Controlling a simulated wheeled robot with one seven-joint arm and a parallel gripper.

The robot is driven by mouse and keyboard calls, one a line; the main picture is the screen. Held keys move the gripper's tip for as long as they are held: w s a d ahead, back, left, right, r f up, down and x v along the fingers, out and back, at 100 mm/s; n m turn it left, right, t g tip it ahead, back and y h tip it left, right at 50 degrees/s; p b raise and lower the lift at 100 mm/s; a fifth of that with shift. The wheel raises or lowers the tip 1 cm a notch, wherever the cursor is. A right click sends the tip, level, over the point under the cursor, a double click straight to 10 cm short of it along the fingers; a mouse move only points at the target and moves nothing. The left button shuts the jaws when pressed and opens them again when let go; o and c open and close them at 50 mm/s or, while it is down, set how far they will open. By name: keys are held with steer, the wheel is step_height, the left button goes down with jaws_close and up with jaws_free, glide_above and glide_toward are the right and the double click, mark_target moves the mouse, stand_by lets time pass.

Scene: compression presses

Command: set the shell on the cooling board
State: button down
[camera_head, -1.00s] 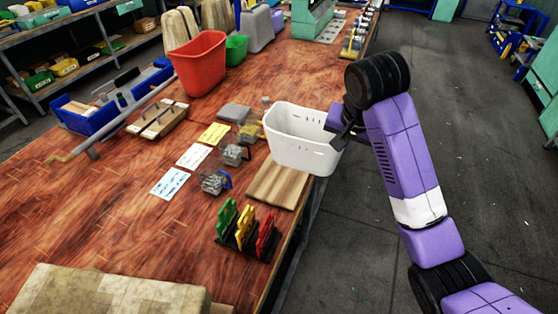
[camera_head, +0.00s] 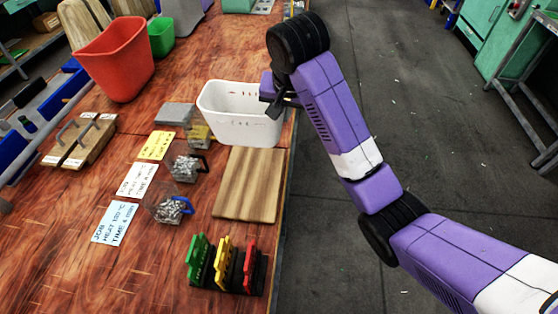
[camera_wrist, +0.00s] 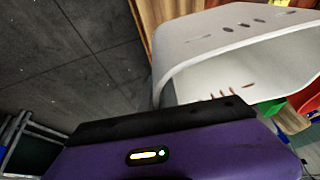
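The shell (camera_head: 240,127) is a white, open-topped bin with small slots under its rim. In the head view it is upright at the far end of the cooling board, seemingly raised above the table. My gripper (camera_head: 277,108) is at its right-hand wall and appears shut on it; the fingertips are partly hidden. In the wrist view the shell (camera_wrist: 215,50) fills the upper right, beyond my purple gripper body. The cooling board (camera_head: 250,187) is a bare striped wooden slab near the table's right edge.
A rack of green, yellow and red tags (camera_head: 224,268) stands just nearer than the board. Clear containers of grey pellets (camera_head: 170,207) and label cards (camera_head: 138,180) lie to the left. A red bin (camera_head: 117,60) stands farther back. Open floor (camera_head: 440,150) lies to the right.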

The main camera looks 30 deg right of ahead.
step_height(320, 180, down, 14)
steer(key=b, duration=0.1)
steer(key=shift+f+b, duration=0.25)
steer(key=shift+b, duration=0.15)
steer(key=c, duration=1.6)
jaws_free()
steer(key=shift+f, duration=0.15)
steer(key=shift+p+v, duration=1.65)
steer(key=shift+v, duration=4.55)
